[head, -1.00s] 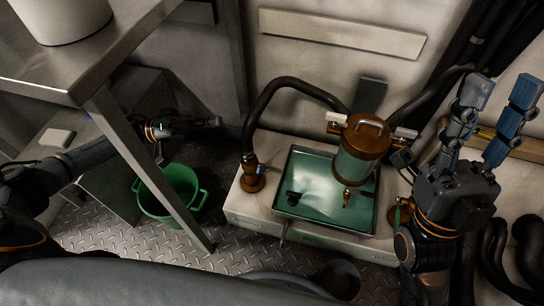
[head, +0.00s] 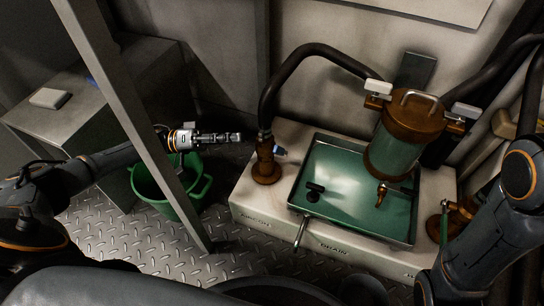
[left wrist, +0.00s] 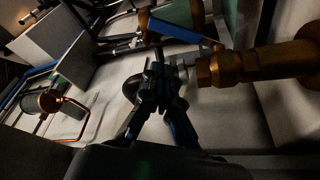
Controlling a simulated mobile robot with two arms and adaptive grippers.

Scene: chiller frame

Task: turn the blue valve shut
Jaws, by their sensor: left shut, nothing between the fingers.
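The blue valve is a brass fitting (head: 266,166) with a small blue handle (head: 279,152), at the left end of the pale frame, below a black hose. In the left wrist view its blue lever (left wrist: 186,31) lies above the brass body (left wrist: 250,66). My left gripper (head: 237,137) is shut and empty, just left of the valve and pointing at it. In the left wrist view its fingertips (left wrist: 158,78) are close to the valve's stem; I cannot tell whether they touch. My right gripper is out of the picture.
A green tray (head: 300,205) and a brass-topped canister (head: 412,118) stand on the frame. A metal post (head: 130,115) crosses in front of my left arm. A green bucket (head: 150,190) stands on the floor. Another brass valve (head: 457,215) is at the right.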

